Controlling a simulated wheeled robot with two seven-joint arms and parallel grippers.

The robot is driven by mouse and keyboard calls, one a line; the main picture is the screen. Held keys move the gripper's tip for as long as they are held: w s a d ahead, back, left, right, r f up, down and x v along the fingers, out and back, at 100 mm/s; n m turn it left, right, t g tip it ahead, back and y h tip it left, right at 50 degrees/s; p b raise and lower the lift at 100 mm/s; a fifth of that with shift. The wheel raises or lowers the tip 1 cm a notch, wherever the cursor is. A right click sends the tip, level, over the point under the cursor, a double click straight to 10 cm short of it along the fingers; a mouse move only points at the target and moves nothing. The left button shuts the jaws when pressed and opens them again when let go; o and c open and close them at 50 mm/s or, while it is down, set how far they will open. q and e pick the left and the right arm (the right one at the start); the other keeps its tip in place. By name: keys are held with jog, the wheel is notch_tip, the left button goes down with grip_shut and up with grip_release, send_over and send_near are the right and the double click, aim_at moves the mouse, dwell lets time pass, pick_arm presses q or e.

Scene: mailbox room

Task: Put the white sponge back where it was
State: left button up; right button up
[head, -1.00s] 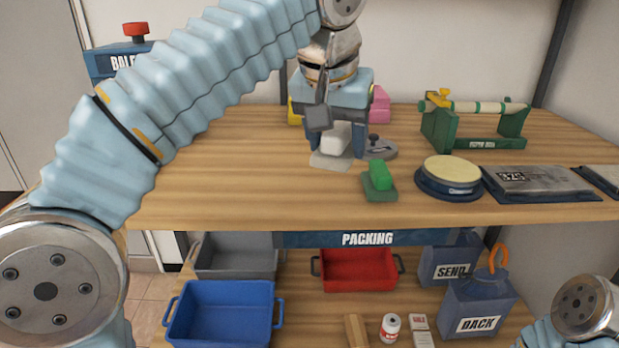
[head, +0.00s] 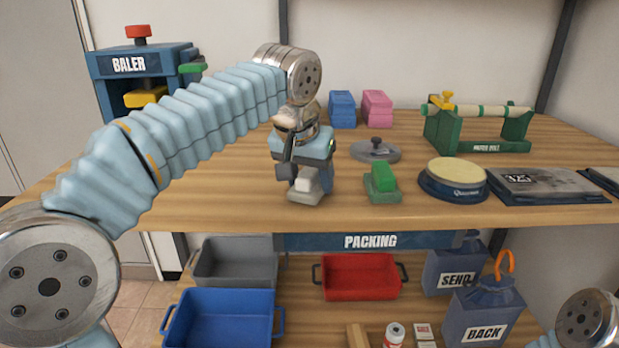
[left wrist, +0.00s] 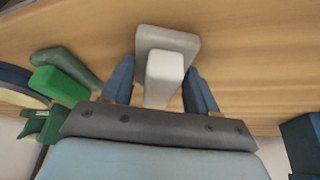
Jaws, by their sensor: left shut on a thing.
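The white sponge (head: 305,184), a pale block on a wider grey base, is between the fingers of my left gripper (head: 305,178), which is shut on it. In the left wrist view the white sponge (left wrist: 165,75) sits between the two blue fingers, with its flat grey base (left wrist: 168,40) beyond them. It is over the front part of the wooden table top, left of a green sponge (head: 385,176). I cannot tell whether its base touches the table. My right gripper is out of view.
The green sponge stands on a dark green base. Behind are a grey round lid (head: 376,152) and blue (head: 342,110) and pink (head: 377,109) blocks. A round yellow-topped pad (head: 455,174) and a roll holder (head: 478,135) stand right. The table left of my gripper is clear.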

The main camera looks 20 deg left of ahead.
pick_arm(q)
jog(key=shift+f, duration=0.15)
jog(key=o, duration=1)
jog(key=shift+r, duration=0.25)
jog(key=p+v, duration=0.2)
jog(key=v, duration=1)
jog(key=shift+p, duration=0.4)
